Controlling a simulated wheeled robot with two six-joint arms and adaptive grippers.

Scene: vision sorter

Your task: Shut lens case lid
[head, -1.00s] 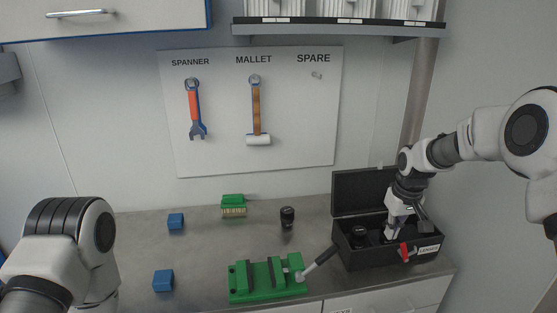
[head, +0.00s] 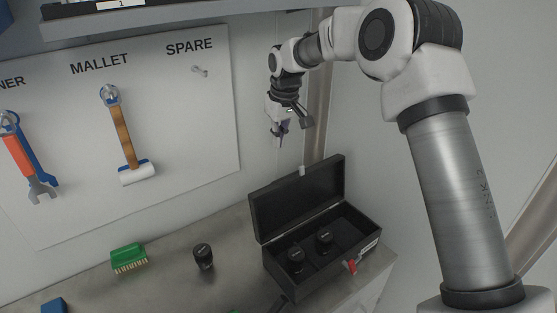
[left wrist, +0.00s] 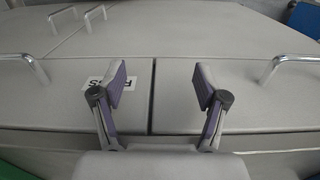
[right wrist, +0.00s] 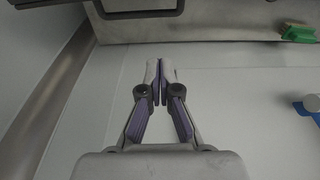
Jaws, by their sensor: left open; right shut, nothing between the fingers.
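The black lens case (head: 325,262) stands on the bench in the head view with its lid (head: 300,197) open, raised at the back. Two black lenses, one (head: 296,259) on the left and one (head: 324,240) to its right, stand inside. My left gripper (left wrist: 160,85) is open and empty in front of the drawer fronts, outside the head view.
Another black lens (head: 203,256) and a green brush (head: 129,258) are on the bench left of the case. A mallet (head: 124,135) and a spanner (head: 24,160) hang on the wall board. A metal post (head: 318,125) rises behind the case.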

